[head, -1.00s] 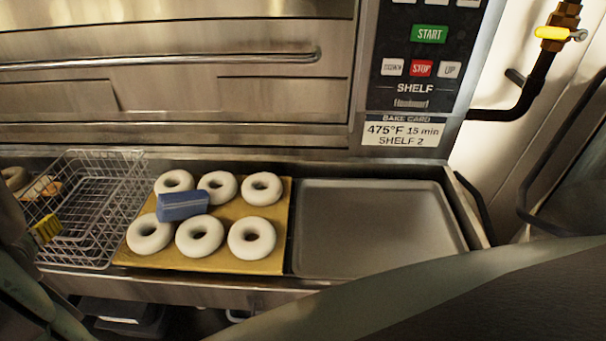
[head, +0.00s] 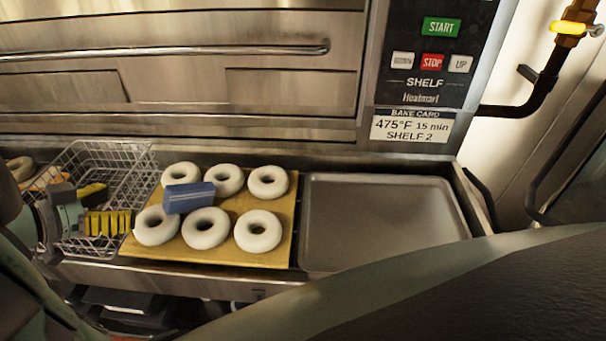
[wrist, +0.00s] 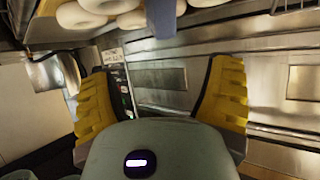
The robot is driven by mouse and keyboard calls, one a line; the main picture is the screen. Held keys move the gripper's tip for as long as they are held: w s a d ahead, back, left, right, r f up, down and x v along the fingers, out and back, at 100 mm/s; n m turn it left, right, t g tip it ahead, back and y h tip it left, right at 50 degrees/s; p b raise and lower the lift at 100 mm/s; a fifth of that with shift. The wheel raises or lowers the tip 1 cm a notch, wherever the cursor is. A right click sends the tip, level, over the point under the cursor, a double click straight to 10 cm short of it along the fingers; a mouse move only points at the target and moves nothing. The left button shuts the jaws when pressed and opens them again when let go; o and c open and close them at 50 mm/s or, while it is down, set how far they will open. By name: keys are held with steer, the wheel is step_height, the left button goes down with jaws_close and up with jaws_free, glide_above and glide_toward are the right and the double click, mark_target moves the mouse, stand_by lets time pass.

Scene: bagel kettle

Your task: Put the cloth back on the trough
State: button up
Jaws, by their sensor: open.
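A blue block-shaped thing (head: 189,197), which looks like the folded cloth, lies across the bagels on a tan board (head: 245,252). It also shows at the top of the wrist view (wrist: 164,18). My gripper (head: 99,208) is open and empty, over the wire basket to the left of the blue thing and apart from it. In the wrist view my gripper's yellow fingers (wrist: 160,80) are spread wide with nothing between them. The long steel ledge (head: 190,279) under the board and tray may be the trough; I cannot tell for certain.
Several white bagels (head: 204,228) sit on the board. The wire basket (head: 130,165) stands left of it, with a browner bagel (head: 20,168) beyond. An empty grey tray (head: 385,215) lies to the right. The oven front (head: 180,88) and its control panel (head: 425,80) rise behind.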

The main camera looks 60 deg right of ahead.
glide_toward(181, 186)
steer(key=x, duration=0.3)
steer(key=shift+s+d+f+p, duration=0.25)
steer(key=shift+f+p, duration=0.1)
steer(key=shift+f, duration=0.1)
steer(key=shift+d+f, duration=0.4)
steer(key=shift+d, duration=0.2)
steer(key=shift+p+x, duration=1.7)
steer(key=shift+x, duration=0.85)
steer(key=shift+w, duration=0.15)
jaws_close()
